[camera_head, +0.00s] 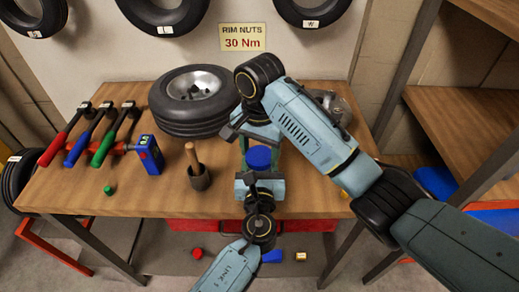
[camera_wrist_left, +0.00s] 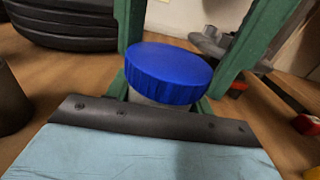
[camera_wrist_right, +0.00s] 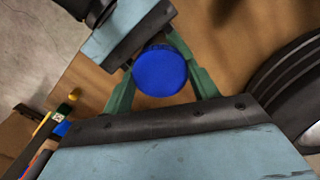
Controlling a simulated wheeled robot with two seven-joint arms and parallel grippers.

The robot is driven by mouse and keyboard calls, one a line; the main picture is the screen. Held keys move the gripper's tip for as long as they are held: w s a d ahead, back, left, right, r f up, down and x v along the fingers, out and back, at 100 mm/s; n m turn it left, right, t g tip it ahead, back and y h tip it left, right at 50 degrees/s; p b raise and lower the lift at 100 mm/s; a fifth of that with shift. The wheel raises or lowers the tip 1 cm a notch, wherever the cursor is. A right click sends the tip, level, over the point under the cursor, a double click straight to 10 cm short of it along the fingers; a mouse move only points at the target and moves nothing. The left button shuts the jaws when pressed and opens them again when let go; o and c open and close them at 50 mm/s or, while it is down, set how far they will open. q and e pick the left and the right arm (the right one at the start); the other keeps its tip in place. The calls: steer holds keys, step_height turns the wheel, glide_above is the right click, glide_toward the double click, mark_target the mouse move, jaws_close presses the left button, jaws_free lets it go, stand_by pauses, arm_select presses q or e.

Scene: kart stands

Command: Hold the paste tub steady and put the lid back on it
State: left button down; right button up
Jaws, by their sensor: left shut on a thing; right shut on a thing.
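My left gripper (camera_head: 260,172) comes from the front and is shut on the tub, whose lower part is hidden. My right gripper (camera_head: 259,150) reaches in from above and behind, its green fingers shut on the lid. The right wrist view shows the lid (camera_wrist_right: 160,70) between those fingers, hiding the tub.
A tyre on a rim (camera_head: 195,100) lies behind. A pot with a wooden handle (camera_head: 198,178), a blue-and-red boxed tool (camera_head: 150,155) and several coloured-handled tools (camera_head: 80,145) are to the left. A metal part (camera_head: 330,103) is behind my right arm. The bench's front left is mostly clear.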

steer(key=o, duration=0.9)
steer(key=shift+o, duration=0.2)
steer(key=shift+r, duration=2.25)
steer(key=shift+c, duration=0.4)
